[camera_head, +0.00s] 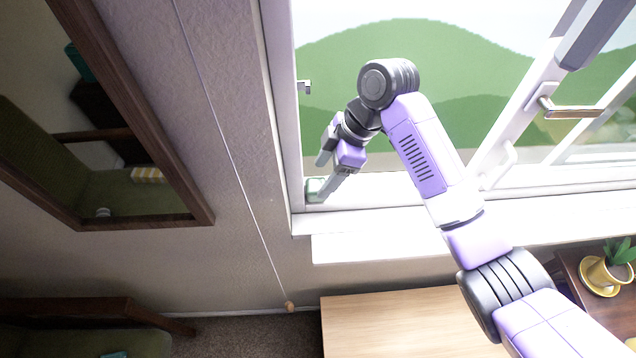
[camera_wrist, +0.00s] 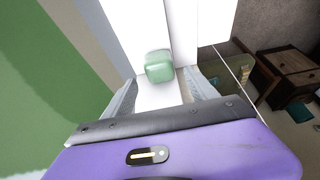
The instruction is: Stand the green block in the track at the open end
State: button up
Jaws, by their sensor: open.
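The green block (camera_wrist: 158,68) is a small pale green piece with rounded edges. In the wrist view it sits just past my fingertips, against the white window frame. In the head view the green block (camera_head: 315,186) shows at the lower left corner of the window opening, by the fingertips. My gripper (camera_head: 323,180) is open, with one finger on each side of the block in the wrist view (camera_wrist: 163,88). I cannot tell whether a finger touches it. The white track (camera_wrist: 155,98) runs along the frame's bottom; its depth and the block's seating are unclear.
The open window sash with its handle (camera_head: 572,112) hangs at the right. A cord with a wooden knob (camera_head: 289,307) hangs left of the window. A wooden desk (camera_head: 400,325) stands below the sill (camera_head: 370,247). A potted plant (camera_head: 610,270) stands at the right. A framed mirror (camera_head: 190,190) is at left.

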jog(key=b+v, duration=0.1)
jog(key=v, duration=0.6)
jog(key=shift+r, duration=0.15)
jog(key=shift+d, duration=0.1)
